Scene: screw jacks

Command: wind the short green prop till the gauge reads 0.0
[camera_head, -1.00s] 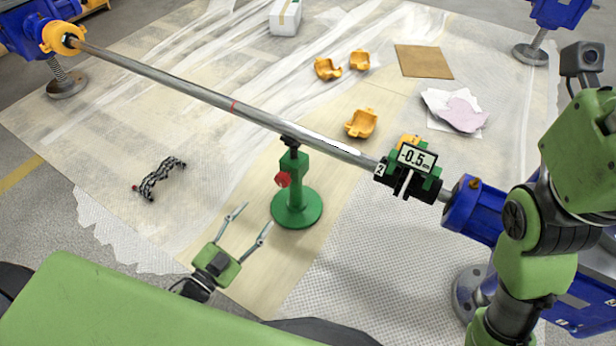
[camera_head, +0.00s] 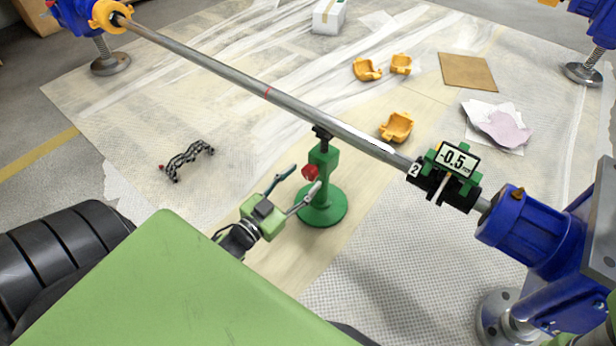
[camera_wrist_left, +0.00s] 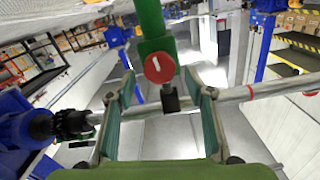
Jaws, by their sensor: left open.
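The short green prop (camera_head: 322,205) stands upright on its round base, its black head just under the long steel bar (camera_head: 225,87). I cannot tell whether the head touches the bar. Its red knob (camera_head: 310,172) faces my left gripper (camera_head: 305,177), which is open with its fingertips close to the knob. In the left wrist view, the red knob (camera_wrist_left: 160,67) with a white mark appears centred between the two spread fingers (camera_wrist_left: 160,96); I see no contact. The gauge (camera_head: 456,158) on the bar reads -0.5, beside a tag marked 2. My right gripper is out of view.
Blue stands (camera_head: 530,232) with screw feet hold the bar ends. Several orange shells (camera_head: 397,127), a brown board (camera_head: 468,72), crumpled sheets (camera_head: 498,125) and a dark chain-like piece (camera_head: 187,160) lie on the floor. A white box (camera_head: 328,16) stands at the back.

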